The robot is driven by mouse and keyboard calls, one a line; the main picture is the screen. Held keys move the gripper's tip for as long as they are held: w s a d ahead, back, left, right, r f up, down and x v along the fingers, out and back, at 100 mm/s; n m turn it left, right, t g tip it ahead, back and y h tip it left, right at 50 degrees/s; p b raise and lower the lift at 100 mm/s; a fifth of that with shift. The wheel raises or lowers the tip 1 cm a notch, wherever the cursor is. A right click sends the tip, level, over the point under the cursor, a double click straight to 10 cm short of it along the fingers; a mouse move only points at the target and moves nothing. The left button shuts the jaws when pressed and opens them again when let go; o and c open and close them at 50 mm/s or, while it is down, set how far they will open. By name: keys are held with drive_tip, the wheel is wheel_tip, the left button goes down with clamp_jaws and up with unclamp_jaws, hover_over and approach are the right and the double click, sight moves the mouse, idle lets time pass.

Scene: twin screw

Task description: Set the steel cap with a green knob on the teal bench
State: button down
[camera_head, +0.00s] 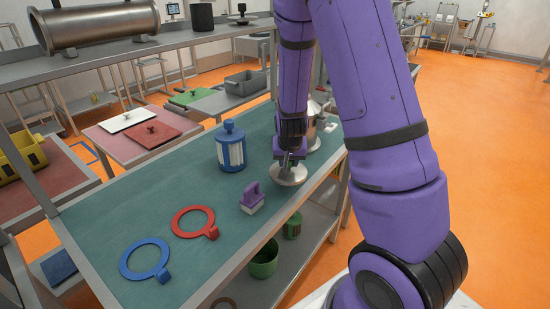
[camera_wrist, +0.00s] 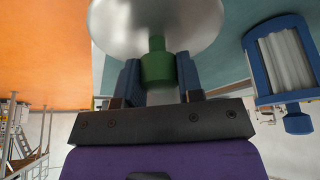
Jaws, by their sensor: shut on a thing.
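The steel cap (camera_head: 289,176) is a round, shiny disc near the right front edge of the teal bench (camera_head: 130,217). My gripper (camera_head: 288,158) is above the cap, at its knob. In the wrist view the cap (camera_wrist: 155,22) fills the top middle, and its green knob (camera_wrist: 157,66) sits between the two blue fingers of my gripper (camera_wrist: 158,75). The fingers are shut on the knob. The cap looks roughly level. I cannot tell whether its underside touches the bench or is a little above it.
A steel pot (camera_head: 306,133) stands behind my gripper. A blue-framed canister (camera_head: 230,148), a purple-handled brush (camera_head: 252,198), a red ring (camera_head: 193,222) and a blue ring (camera_head: 144,259) are on the bench to the left. A green pot (camera_head: 264,262) is on the lower shelf.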

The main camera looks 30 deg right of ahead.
drive_tip(key=shift+w+d+f, duration=0.4)
drive_tip(key=shift+w+f, duration=0.35)
drive_tip(key=shift+w, duration=0.75)
drive_tip(key=shift+w+d+f, duration=0.4)
drive_tip(key=shift+w+f, duration=0.3)
drive_tip(key=shift+w, duration=0.8)
drive_tip(key=shift+w+d+f, duration=0.4)
drive_tip(key=shift+w+f, duration=0.35)
drive_tip(key=shift+w, duration=0.75)
drive_tip(key=c, duration=0.8)
unclamp_jaws()
drive_tip(key=shift+f, duration=0.15)
drive_tip(key=shift+o, duration=0.2)
